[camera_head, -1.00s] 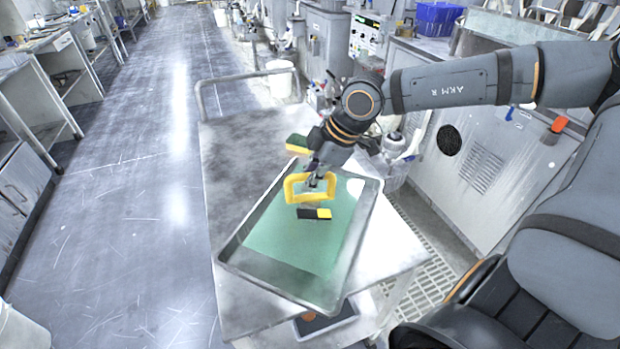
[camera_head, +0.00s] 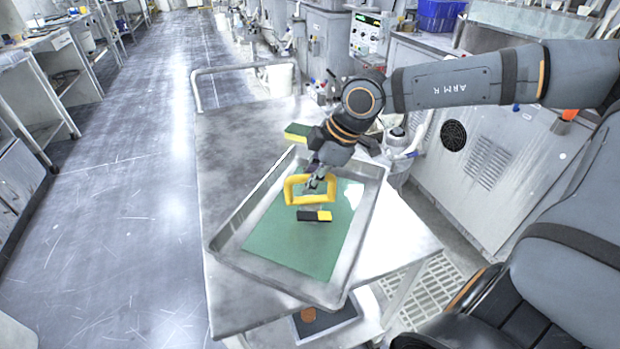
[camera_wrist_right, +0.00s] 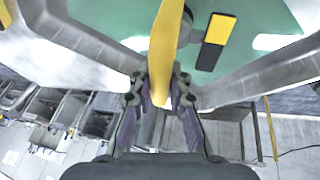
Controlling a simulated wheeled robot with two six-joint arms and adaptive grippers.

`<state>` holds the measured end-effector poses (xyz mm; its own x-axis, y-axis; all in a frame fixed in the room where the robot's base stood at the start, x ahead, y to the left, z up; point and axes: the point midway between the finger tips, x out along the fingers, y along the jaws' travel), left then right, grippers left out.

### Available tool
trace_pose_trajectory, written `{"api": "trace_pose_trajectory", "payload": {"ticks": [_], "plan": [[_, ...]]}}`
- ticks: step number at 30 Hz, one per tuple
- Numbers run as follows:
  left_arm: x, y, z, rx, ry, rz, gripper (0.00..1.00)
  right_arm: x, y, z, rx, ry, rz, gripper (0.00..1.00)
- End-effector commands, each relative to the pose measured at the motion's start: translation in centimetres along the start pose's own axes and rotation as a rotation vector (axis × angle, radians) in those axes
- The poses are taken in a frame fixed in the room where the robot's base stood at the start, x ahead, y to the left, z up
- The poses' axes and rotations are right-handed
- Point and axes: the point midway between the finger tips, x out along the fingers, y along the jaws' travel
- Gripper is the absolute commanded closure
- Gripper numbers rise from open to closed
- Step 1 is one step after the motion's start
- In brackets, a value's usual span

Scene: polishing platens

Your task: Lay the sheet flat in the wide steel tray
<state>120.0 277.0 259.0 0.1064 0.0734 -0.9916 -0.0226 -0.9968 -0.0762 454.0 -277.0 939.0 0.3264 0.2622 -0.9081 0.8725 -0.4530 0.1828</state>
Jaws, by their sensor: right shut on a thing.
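The green sheet (camera_head: 297,247) appears within the outline of the wide steel tray (camera_head: 229,236) in the head view, with bare tray around it. I cannot tell whether it touches the tray floor. A yellow loop handle (camera_head: 289,190) stands over the sheet, with a black and yellow piece (camera_head: 312,216) beside it. My right gripper (camera_head: 316,184) is shut on the yellow handle. In the right wrist view the fingers (camera_wrist_right: 163,90) grip the handle (camera_wrist_right: 163,45), with the green sheet (camera_wrist_right: 110,20) beyond. My left gripper is not in view.
The tray stands on a grey cart top (camera_head: 225,145) with a rail at its far end. A green and yellow block (camera_head: 296,131) lies behind the tray. Machines stand to the right, and open floor (camera_head: 130,200) lies to the left.

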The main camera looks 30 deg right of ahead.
Motion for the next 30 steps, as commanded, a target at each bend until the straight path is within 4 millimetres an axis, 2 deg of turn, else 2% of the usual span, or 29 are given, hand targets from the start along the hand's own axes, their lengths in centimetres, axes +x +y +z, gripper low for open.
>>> {"api": "trace_pose_trajectory", "payload": {"ticks": [9,27,28,30], "plan": [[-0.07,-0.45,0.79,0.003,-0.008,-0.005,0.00,-0.16,0.16,-0.10,0.001,0.003,0.005,1.00],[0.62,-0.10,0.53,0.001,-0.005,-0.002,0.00,0.26,0.07,0.08,0.001,0.003,0.004,1.00],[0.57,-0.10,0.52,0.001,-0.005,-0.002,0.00,0.22,0.07,0.06,0.001,0.003,0.004,0.80],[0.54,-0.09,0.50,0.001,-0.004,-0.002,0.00,0.21,0.06,0.06,0.001,0.003,0.003,0.71]]}}
